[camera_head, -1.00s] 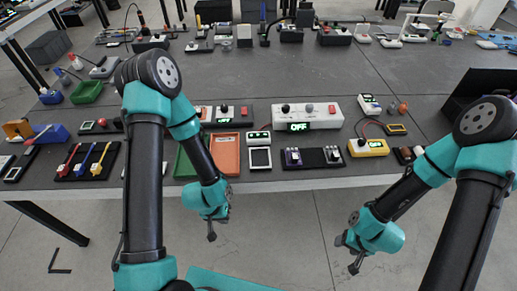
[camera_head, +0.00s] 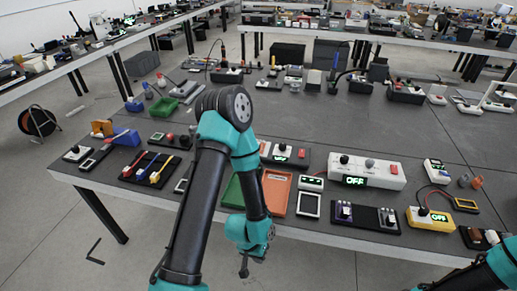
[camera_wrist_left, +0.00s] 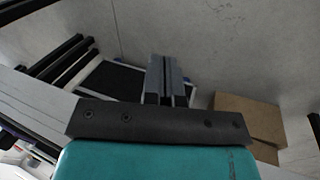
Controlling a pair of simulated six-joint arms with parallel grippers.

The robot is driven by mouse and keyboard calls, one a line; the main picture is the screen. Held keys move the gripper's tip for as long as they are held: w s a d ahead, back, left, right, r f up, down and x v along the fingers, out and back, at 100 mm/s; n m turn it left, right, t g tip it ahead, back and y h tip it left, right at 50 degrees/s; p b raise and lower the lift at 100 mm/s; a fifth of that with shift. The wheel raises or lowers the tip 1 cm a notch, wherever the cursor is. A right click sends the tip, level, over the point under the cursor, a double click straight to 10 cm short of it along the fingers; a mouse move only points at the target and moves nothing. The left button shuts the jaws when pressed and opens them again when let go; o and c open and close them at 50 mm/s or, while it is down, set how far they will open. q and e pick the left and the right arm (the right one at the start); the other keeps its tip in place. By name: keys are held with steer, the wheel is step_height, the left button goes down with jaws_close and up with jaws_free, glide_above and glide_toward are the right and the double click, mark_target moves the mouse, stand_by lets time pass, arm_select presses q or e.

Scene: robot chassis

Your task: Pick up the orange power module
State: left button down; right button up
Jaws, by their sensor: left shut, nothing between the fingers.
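No object is plainly marked as the orange power module. A small orange block (camera_head: 102,128) stands at the left of the table beside a blue holder (camera_head: 127,137). A small orange-brown piece (camera_head: 476,182) stands at the right, and an orange tray (camera_head: 277,193) lies near the front edge. My left gripper (camera_head: 244,270) hangs below the table's front edge, shut and empty, apart from all of these. Its closed fingers (camera_wrist_left: 167,82) show in the left wrist view over the floor. My right arm enters at the bottom right; its gripper is not clearly in view.
The grey table (camera_head: 330,130) is clear in its middle. A black rack of coloured tools (camera_head: 150,169) lies at left. A green tray (camera_head: 234,192) is partly behind my arm.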

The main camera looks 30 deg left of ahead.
arm_select(q)
steer(key=c, duration=1.8)
jaws_free()
steer(key=shift+c, duration=0.2)
steer(key=o, duration=1.2)
steer(key=shift+c, duration=0.2)
